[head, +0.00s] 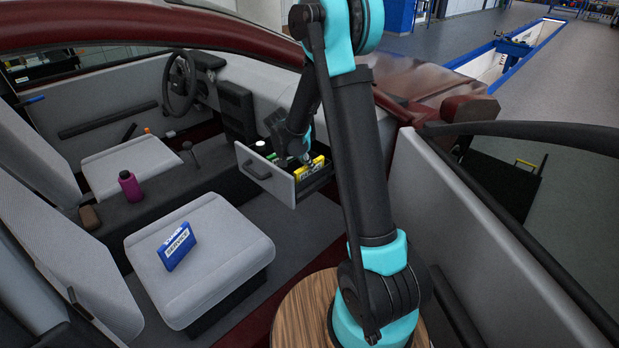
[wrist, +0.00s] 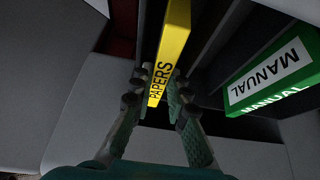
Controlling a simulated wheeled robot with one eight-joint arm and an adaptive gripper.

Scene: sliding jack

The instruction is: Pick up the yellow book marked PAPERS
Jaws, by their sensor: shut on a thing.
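The yellow book marked PAPERS (wrist: 174,48) stands on edge between my fingers in the wrist view, with its lettered spine toward the camera. In the head view the yellow book (head: 317,163) shows at the right part of the open drawer (head: 279,185), partly hidden by my gripper. My gripper (wrist: 158,92) is shut on the yellow book, one finger on each side near its close end. It also shows in the head view (head: 303,160), reaching down into the drawer.
A blue book (head: 177,247) rests on the near seat (head: 225,285). A purple bottle (head: 130,186) stands on the console. The car door (head: 440,200) is open at right.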

